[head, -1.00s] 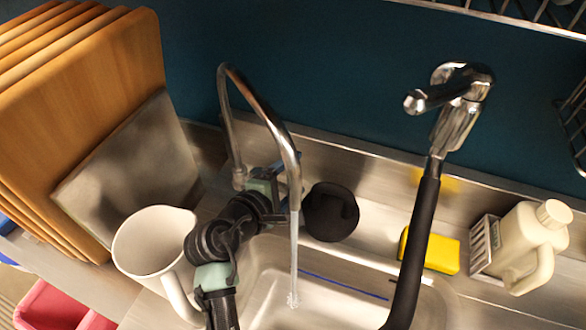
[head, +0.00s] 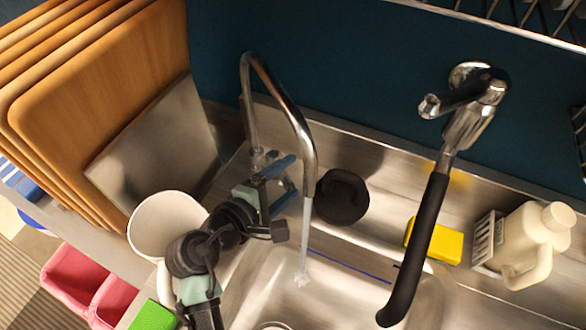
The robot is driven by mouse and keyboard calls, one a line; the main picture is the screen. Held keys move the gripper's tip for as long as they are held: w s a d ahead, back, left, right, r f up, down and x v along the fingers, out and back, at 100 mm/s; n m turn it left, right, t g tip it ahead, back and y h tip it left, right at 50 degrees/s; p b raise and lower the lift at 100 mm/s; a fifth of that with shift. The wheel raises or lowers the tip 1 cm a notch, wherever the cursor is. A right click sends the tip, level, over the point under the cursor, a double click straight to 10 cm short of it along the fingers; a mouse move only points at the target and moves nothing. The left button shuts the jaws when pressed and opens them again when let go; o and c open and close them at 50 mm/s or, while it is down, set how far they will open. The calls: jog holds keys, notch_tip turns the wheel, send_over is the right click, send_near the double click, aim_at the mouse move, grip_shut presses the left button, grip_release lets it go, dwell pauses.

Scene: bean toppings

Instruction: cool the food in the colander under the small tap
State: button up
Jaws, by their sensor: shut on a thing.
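The small tap (head: 288,92) is a thin curved steel spout behind the sink's left side. A stream of water (head: 304,235) runs from it into the steel sink (head: 345,285). My gripper (head: 281,183), with blue fingers, is at the base of the small tap, left of the stream. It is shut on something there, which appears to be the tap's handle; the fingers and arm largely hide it. No colander or food shows in this view.
A white mug (head: 165,222) stands left of my arm. A large tap (head: 425,235) with a black hose hangs over the sink's right. A black round object (head: 341,197), yellow sponge (head: 433,240) and cream bottle (head: 530,240) line the back ledge. Boards (head: 110,105) stand left.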

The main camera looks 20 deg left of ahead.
jog(key=p+v, duration=0.2)
jog(key=v, duration=0.5)
jog(key=shift+s+r+p, duration=0.15)
jog(key=shift+s+p, duration=0.2)
jog(key=shift+r, duration=0.1)
dwell(0.3)
dwell(0.6)
